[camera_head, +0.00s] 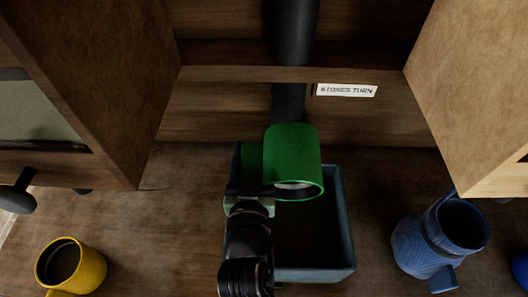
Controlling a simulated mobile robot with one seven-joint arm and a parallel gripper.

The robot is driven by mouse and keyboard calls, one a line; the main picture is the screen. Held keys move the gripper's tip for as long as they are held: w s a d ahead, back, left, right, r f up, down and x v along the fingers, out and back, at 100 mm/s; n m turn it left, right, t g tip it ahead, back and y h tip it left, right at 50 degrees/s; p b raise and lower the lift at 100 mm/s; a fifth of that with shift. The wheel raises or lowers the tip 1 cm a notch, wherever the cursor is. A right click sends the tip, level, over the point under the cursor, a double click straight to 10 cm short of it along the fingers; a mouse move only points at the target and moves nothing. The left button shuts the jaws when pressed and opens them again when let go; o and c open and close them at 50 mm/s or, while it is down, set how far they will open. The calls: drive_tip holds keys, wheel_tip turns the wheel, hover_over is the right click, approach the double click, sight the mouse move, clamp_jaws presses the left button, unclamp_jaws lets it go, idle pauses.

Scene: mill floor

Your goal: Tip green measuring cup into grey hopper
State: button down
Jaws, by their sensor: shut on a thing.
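The green measuring cup (293,158) is held over the grey hopper (347,225), a dark blue-grey open box on the wooden surface. The cup is tilted steeply, with its mouth facing down and toward me. A pale patch shows just inside its rim; I cannot tell what it is. My gripper (250,190) is shut on the cup at its left side. The cup, my gripper and my arm hide the hopper's left part and much of its rim. The visible inside of the hopper is dark, and I cannot tell what lies in it.
A yellow mug (88,262) stands at the lower left and a blue jug (415,248) at the right. A dark vertical pipe (290,35) and a "STONES TURN" label (346,90) are behind. Wooden cabinets (478,85) flank both sides. Bare wood lies between mug and hopper.

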drive_tip(key=shift+r+g+p, duration=0.3)
drive_tip(key=shift+p, duration=1.1)
drive_tip(key=g+p, duration=0.2)
drive_tip(key=p, duration=0.5)
drive_tip(key=r+g+p, duration=0.1)
drive_tip(key=g+p, duration=0.1)
drive_tip(key=p, duration=0.5)
drive_tip(key=shift+r+g+p, duration=0.1)
drive_tip(key=shift+g+p, duration=0.2)
drive_tip(key=g+p, duration=0.1)
drive_tip(key=p, duration=0.2)
drive_tip(key=g+p, duration=0.1)
drive_tip(key=p, duration=0.2)
drive_tip(key=shift+r+g, duration=0.3)
drive_tip(key=shift+r, duration=0.05)
drive_tip(key=shift+p, duration=0.35)
